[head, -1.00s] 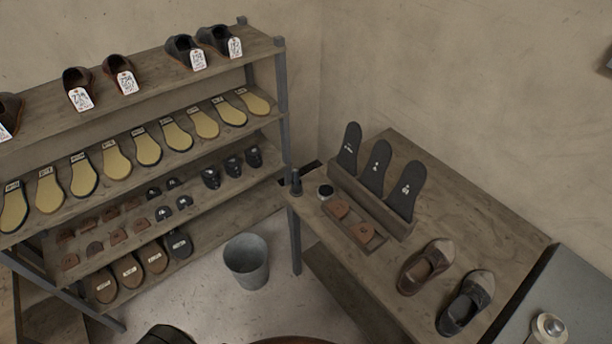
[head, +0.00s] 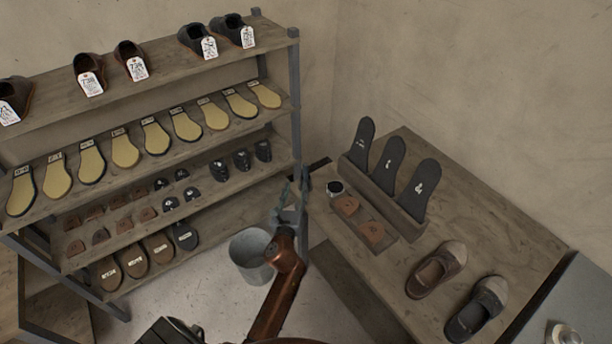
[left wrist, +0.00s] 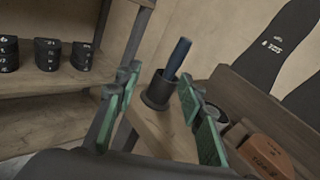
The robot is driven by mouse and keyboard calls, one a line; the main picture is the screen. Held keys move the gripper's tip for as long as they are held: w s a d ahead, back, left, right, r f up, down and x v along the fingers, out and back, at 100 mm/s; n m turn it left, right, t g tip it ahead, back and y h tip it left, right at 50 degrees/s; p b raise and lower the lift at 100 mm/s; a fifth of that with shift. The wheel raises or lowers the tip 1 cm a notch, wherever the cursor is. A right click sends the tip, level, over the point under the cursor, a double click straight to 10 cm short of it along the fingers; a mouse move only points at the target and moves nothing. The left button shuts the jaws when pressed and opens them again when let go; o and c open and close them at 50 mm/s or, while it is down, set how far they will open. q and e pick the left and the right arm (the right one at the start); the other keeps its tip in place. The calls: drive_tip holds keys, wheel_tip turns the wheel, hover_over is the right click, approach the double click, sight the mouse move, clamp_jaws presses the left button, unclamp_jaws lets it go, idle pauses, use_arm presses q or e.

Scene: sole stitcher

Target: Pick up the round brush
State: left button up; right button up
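What looks like the round brush is a dark upright piece (head: 306,186) at the left corner of the bench, partly behind my left gripper (head: 291,197). In the left wrist view it shows as a blue handle (left wrist: 178,60) rising, tilted, from a dark round pot or base (left wrist: 158,92); I cannot tell which. My left gripper, with green fingers, also shows in the left wrist view (left wrist: 160,84). It is open and empty, and the handle and round base appear between and beyond its fingers. My right gripper is not in view.
The bench (head: 480,225) also holds a small round jar (head: 335,188), a rack of dark soles (head: 392,165), brown blocks (head: 346,205) and two shoes (head: 436,270). A shelf unit (head: 293,90) with shoes and soles stands left. A metal bucket (head: 250,255) is on the floor.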

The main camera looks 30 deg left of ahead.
sight(305, 172)
use_arm(q)
drive_tip(key=w, duration=0.3)
drive_tip(key=w+a+r+m+b, duration=0.1)
drive_tip(key=w, duration=0.2)
drive_tip(key=w+m, duration=0.1)
drive_tip(key=w, duration=0.2)
drive_tip(key=shift+a+r+t, duration=0.3)
drive_tip(key=shift+r+t, duration=0.05)
drive_tip(key=shift+t, duration=0.05)
drive_tip(key=shift+s, duration=0.1)
clamp_jaws()
